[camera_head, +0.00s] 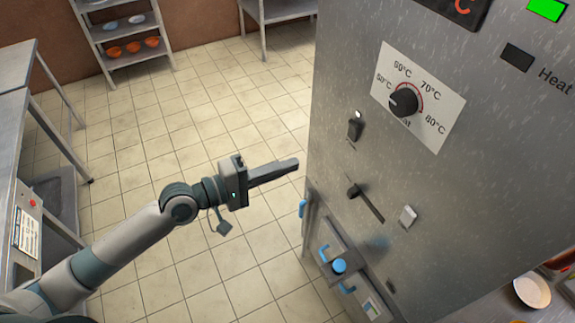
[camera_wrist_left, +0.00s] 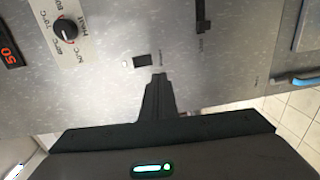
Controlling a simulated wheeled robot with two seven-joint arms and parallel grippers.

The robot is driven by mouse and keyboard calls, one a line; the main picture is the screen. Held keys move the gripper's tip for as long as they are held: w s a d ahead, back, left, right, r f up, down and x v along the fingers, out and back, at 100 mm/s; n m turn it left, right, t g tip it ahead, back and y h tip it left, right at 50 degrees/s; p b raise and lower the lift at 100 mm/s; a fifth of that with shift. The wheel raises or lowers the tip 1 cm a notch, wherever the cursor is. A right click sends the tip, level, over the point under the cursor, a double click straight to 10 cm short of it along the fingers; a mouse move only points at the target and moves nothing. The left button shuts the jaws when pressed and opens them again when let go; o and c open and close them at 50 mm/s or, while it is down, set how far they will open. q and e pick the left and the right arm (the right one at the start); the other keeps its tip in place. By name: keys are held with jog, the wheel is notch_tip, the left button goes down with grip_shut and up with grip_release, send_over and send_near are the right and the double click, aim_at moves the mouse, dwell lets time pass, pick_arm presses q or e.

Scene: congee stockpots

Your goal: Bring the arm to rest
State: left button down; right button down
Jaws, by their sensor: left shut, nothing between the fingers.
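My left arm (camera_head: 110,245) reaches in from the lower left in the head view. My left gripper (camera_head: 296,163) is shut and empty, and its fingers point right toward the steel cabinet (camera_head: 470,170). In the head view it appears over the tiled floor, just left of the cabinet. In the left wrist view the shut fingers (camera_wrist_left: 159,77) overlap the cabinet front just below a dark switch (camera_wrist_left: 141,61). I cannot tell whether they touch it. My right gripper is not in view.
The cabinet front carries a temperature knob (camera_head: 403,102), a rocker switch (camera_head: 355,129) and a lever (camera_head: 352,190). Blue handles (camera_head: 303,208) show lower down. A steel counter (camera_head: 12,130) runs along the left, and a shelf with bowls (camera_head: 125,38) stands behind. Bare floor (camera_head: 200,110) lies between.

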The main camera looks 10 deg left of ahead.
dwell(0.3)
